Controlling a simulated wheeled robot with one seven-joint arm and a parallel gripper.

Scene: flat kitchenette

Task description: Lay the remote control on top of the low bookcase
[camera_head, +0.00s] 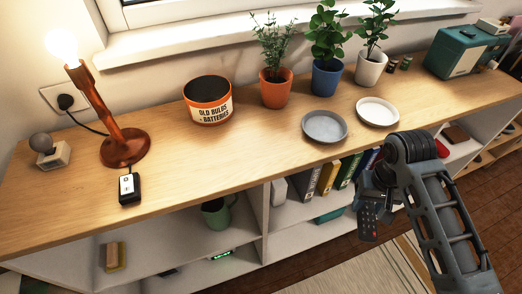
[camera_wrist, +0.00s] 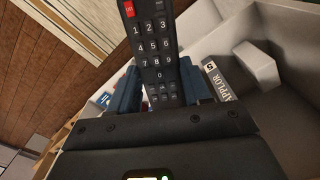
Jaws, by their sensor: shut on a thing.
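The black remote control (camera_head: 369,217) with a red button hangs from my gripper (camera_head: 372,190) in the head view, in front of the bookcase and below the level of its top. In the wrist view the remote (camera_wrist: 153,45) stands between the two fingers of my gripper (camera_wrist: 160,88), which is shut on its lower end. The low bookcase has a light wood top (camera_head: 237,155) and white shelves below. My arm hides part of its right front.
On the top stand a lamp (camera_head: 124,145), a switch box (camera_head: 129,188), an orange tin (camera_head: 208,100), potted plants (camera_head: 326,77), a grey saucer (camera_head: 324,126), a white saucer (camera_head: 377,111) and a teal box (camera_head: 463,52). The front middle of the top is clear.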

